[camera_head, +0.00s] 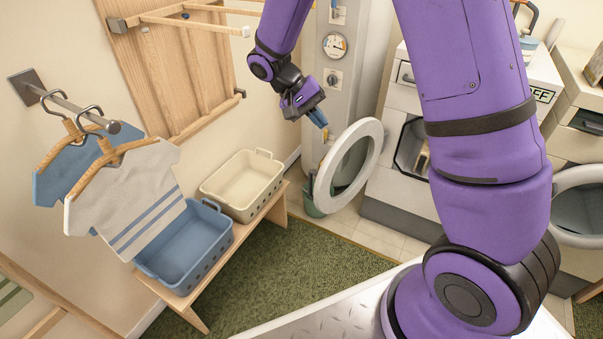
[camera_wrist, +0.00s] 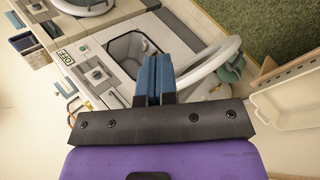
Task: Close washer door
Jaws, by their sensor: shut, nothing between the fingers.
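The washer door (camera_head: 348,172) is a round white ring that stands swung open in front of the washer. The washer (camera_head: 390,195) shows its dark drum opening to the right of the door, partly behind my purple arm. In the wrist view the door (camera_wrist: 212,62) is seen near edge-on, beside the washer's opening (camera_wrist: 130,55). My gripper (camera_head: 318,120) is shut and empty, its blue fingertips pointing down just above and left of the door's upper rim. In the wrist view the gripper (camera_wrist: 153,75) overlaps the door's edge; I cannot tell whether they touch.
A wooden bench (camera_head: 275,192) holds a cream basket (camera_head: 240,205) and a blue basket (camera_head: 222,232). Shirts (camera_head: 125,190) hang at the left. A green pot (camera_head: 312,208) stands behind the door. Another machine with a round door (camera_head: 582,208) is at the right. The green rug (camera_head: 300,262) is clear.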

